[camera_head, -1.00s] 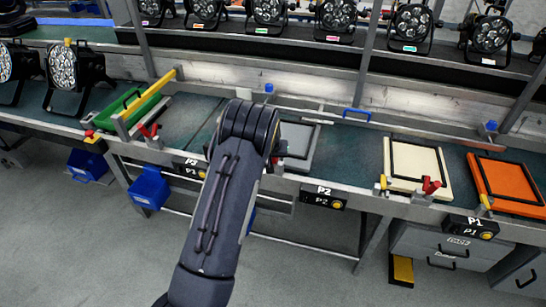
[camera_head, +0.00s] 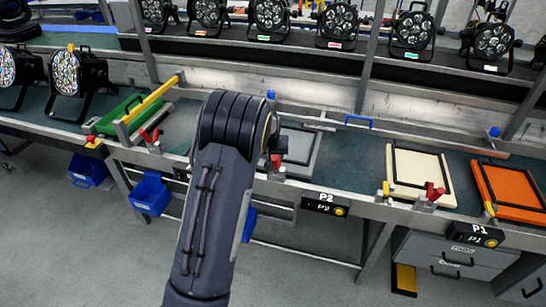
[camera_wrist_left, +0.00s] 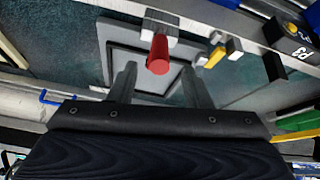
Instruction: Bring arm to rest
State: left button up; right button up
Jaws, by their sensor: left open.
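My left arm (camera_head: 217,200) rises from the bottom of the head view, its dark rounded joint in front of the bench. In that view the arm hides the gripper's fingers. In the left wrist view my left gripper (camera_wrist_left: 159,78) shows two grey fingers spread apart with nothing held between them. Beyond the fingers are a grey framed pad (camera_wrist_left: 118,45) and a red clamp knob (camera_wrist_left: 158,55). I cannot tell if the fingers touch anything. My right gripper is in neither view.
The bench carries a grey pad (camera_head: 300,146), a cream pad (camera_head: 418,180), an orange pad (camera_head: 512,186) and a green tray (camera_head: 121,116). Clamps line its front edge. Par cans (camera_head: 79,73) stand at the left. Blue bins (camera_head: 149,194) hang below. The grey floor (camera_head: 70,250) in front is open.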

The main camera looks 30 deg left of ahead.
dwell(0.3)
pick_arm(q)
jog(key=s+d+r+h, duration=0.2)
jog(key=s+d+r, duration=0.25)
jog(key=s, duration=0.35)
jog(key=s+d+r+h, duration=0.2)
jog(key=s+d+r, duration=0.1)
jog(key=s+r, duration=0.3)
jog(key=s+d+r+h, duration=0.2)
jog(key=s+d+r, duration=0.1)
jog(key=s, duration=0.6)
jog(key=s+d+f+m, duration=0.1)
jog(key=s+d+m, duration=0.2)
jog(key=s, duration=1.2)
jog(key=d, duration=0.3)
jog(key=shift+y, duration=0.3)
